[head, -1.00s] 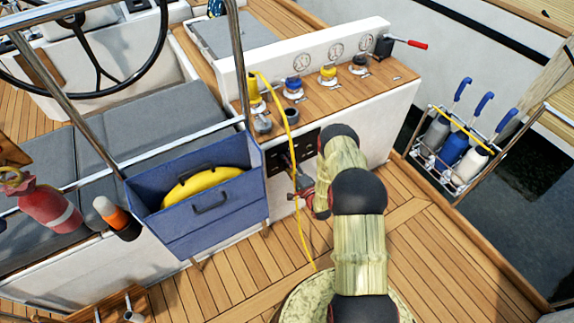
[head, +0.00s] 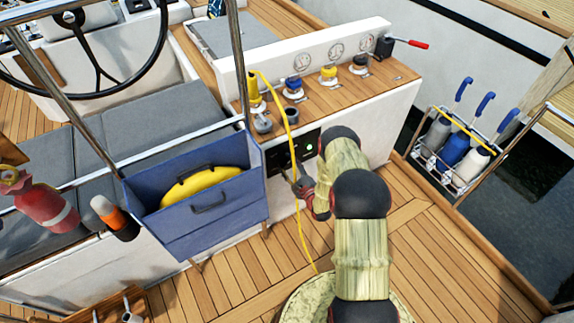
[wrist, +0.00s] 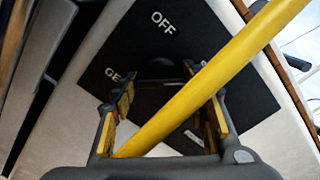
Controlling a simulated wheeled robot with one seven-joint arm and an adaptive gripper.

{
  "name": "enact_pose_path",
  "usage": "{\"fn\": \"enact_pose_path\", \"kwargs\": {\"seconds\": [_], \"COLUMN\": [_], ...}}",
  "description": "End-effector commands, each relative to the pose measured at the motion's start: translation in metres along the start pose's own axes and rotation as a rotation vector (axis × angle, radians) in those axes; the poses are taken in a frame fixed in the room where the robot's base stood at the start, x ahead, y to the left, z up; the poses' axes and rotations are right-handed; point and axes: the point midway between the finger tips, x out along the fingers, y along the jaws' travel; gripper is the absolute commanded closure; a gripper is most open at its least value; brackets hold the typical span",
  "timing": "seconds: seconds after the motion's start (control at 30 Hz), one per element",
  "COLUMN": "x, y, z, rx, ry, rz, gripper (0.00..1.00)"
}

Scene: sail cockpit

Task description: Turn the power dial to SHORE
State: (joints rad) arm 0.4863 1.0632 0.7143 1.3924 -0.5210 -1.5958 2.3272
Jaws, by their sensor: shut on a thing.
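The black dial panel (wrist: 160,32) fills much of the wrist view, with OFF at its top, a partly covered label starting "GE" at left and one starting "S" at right. The dark dial (wrist: 150,97) lies between the yellow-padded fingers of my gripper (wrist: 168,100), which is shut on it. The yellow cord crosses in front, so the dial's pointer is hard to read. In the head view the panel (head: 276,158) is on the white console's front, and my gripper (head: 303,187) is low beside it, partly hidden by my arm.
A yellow cord (head: 297,190) hangs from the console top to the deck, close to my gripper. A blue bin (head: 185,229) with a yellow coil stands at left. Bottles in a rack (head: 460,185) are at right.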

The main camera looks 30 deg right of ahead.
Motion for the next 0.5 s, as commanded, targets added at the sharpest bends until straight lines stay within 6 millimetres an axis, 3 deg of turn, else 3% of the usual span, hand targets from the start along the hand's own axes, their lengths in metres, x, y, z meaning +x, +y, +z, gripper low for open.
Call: {"fn": "enact_pose_path", "kwargs": {"seconds": [0.5], "x": [-0.0002], "y": [0.0001], "z": [-0.0015], "rx": [0.031], "ry": [0.004], "rz": [0.000], "gripper": [0.81]}}
